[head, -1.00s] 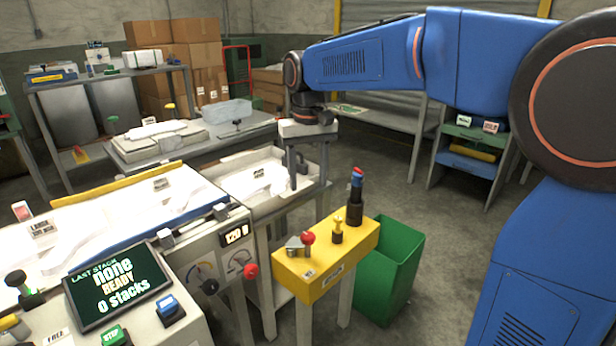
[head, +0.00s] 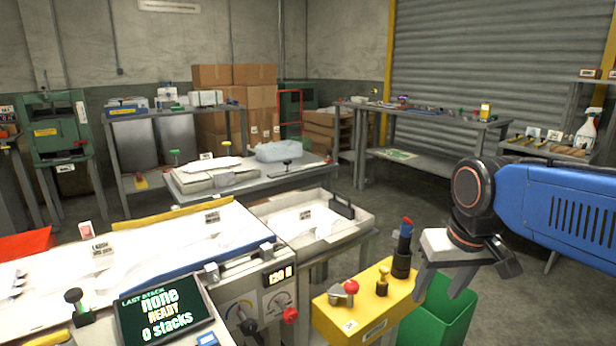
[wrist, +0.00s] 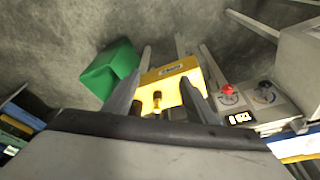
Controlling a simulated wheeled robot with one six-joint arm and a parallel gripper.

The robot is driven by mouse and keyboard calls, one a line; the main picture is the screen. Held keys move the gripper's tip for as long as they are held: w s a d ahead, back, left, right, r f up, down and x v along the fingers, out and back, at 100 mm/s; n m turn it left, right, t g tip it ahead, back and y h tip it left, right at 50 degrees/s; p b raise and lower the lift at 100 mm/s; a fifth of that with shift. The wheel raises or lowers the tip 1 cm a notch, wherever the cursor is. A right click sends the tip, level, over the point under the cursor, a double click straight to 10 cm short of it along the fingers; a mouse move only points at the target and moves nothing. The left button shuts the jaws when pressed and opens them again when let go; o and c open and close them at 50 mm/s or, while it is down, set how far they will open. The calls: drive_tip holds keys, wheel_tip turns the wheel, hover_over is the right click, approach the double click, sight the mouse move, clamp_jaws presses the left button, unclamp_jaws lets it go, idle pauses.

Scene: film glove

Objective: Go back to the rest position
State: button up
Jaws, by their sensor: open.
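My gripper (head: 440,288) is at the right of the head view, pointing down, with its two grey fingers apart and nothing between them. It hangs just right of the yellow stand (head: 350,322), near the green bin (head: 455,312). In the wrist view my gripper (wrist: 157,92) shows its fingers spread, with the yellow stand (wrist: 172,72) beyond and between them. My blue arm reaches in from the right edge.
The stand carries a dark post with red and blue top (head: 403,250), a brass knob (head: 382,277) and a red-knobbed piece (head: 345,290). A grey tray (head: 362,225) holds white film and a dark handled block (head: 341,208). A control screen (head: 165,318) stands front left.

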drive_tip(key=s+d+f+t, duration=0.1)
drive_tip(key=s+d+f, duration=0.2)
drive_tip(key=s+f, duration=0.4)
drive_tip(key=s, duration=0.3)
drive_tip(key=shift+d+m+t, duration=0.3)
drive_tip(key=shift+d+t, duration=0.1)
